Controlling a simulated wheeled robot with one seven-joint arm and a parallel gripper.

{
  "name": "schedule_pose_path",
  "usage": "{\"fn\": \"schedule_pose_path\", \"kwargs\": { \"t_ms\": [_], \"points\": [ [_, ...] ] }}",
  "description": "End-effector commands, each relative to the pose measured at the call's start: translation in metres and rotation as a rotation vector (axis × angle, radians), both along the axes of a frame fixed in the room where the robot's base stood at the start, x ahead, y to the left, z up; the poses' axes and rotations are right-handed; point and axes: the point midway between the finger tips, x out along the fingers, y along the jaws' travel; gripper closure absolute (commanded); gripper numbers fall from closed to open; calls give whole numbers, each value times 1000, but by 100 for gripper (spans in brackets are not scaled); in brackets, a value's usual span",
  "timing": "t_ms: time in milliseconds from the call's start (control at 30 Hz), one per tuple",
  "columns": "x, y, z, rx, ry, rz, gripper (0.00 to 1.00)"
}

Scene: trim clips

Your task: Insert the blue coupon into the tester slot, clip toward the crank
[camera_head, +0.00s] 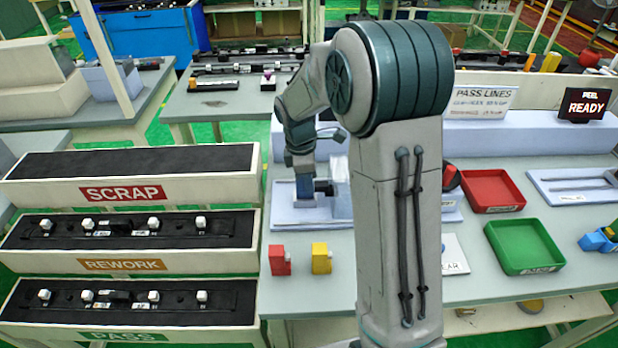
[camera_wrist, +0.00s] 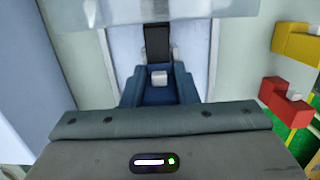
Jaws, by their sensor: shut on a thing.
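My gripper (camera_head: 303,160) points down over the pale tester plate (camera_head: 283,218), left of my arm column. It is shut on the blue coupon (camera_head: 305,188), whose lower part is at the plate. In the wrist view the blue coupon (camera_wrist: 160,96) lies between the jaws, with its white clip (camera_wrist: 159,77) on the side toward the top of the picture. A dark upright part (camera_wrist: 157,40) stands just beyond the clip. I cannot tell how deep the coupon sits in the slot. A black and red part (camera_head: 452,178), perhaps the crank, shows partly behind my arm.
A red block (camera_head: 280,261) and a yellow block (camera_head: 321,259) stand at the table's front. Red (camera_head: 492,190) and green (camera_head: 524,245) trays lie right. SCRAP (camera_head: 125,192), REWORK (camera_head: 125,264) and PASS (camera_head: 125,335) bins stand left. A display (camera_head: 585,105) reads PEEL READY.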

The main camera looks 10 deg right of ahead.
Motion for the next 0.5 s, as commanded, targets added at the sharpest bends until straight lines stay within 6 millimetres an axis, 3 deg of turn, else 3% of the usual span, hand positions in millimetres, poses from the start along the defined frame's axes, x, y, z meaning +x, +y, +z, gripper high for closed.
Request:
{"fn": "schedule_pose_path", "kwargs": {
  "t_ms": [500],
  "points": [
    [0, 0, -14, 0, 1, 0, 100]
  ]
}}
